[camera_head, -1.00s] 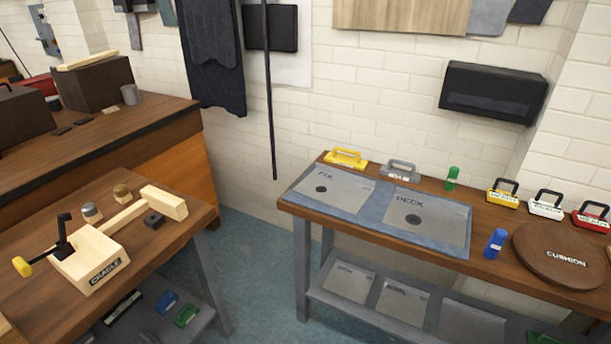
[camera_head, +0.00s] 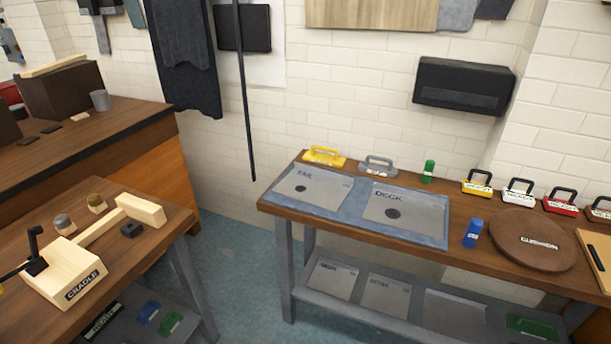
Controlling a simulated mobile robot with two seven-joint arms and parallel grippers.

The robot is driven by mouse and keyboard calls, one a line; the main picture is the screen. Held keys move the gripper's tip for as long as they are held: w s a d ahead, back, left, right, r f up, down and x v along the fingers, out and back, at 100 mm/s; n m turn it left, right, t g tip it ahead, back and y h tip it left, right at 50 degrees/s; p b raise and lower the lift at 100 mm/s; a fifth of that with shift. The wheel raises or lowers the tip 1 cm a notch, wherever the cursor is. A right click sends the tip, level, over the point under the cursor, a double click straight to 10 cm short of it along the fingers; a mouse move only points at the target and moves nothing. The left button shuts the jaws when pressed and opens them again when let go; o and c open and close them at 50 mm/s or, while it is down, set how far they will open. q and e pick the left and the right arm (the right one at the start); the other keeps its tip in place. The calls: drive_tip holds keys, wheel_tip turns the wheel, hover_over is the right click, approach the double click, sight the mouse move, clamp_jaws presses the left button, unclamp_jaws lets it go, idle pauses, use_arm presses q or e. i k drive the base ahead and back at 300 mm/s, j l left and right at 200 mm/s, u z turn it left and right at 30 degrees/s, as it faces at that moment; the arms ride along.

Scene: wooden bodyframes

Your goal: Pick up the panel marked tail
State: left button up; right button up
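The panel marked TAIL (camera_head: 317,191) is a flat grey sheet with a dark round spot near its middle. It lies on the left half of a blue-grey mat (camera_head: 350,211) on the right-hand workbench. A similar panel marked DECK (camera_head: 408,208) lies beside it on the right half of the mat. Neither of my grippers shows in the head view.
The left bench holds a wooden CRADLE (camera_head: 66,271). Open floor (camera_head: 236,262) lies between.

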sight(323, 189)
drive_tip(key=i+l, duration=0.2)
drive_tip(key=l, duration=0.15)
drive_tip(key=i+l, duration=0.15)
drive_tip(key=l, duration=0.2)
drive_tip(key=i+l, duration=0.2)
drive_tip(key=l, duration=0.15)
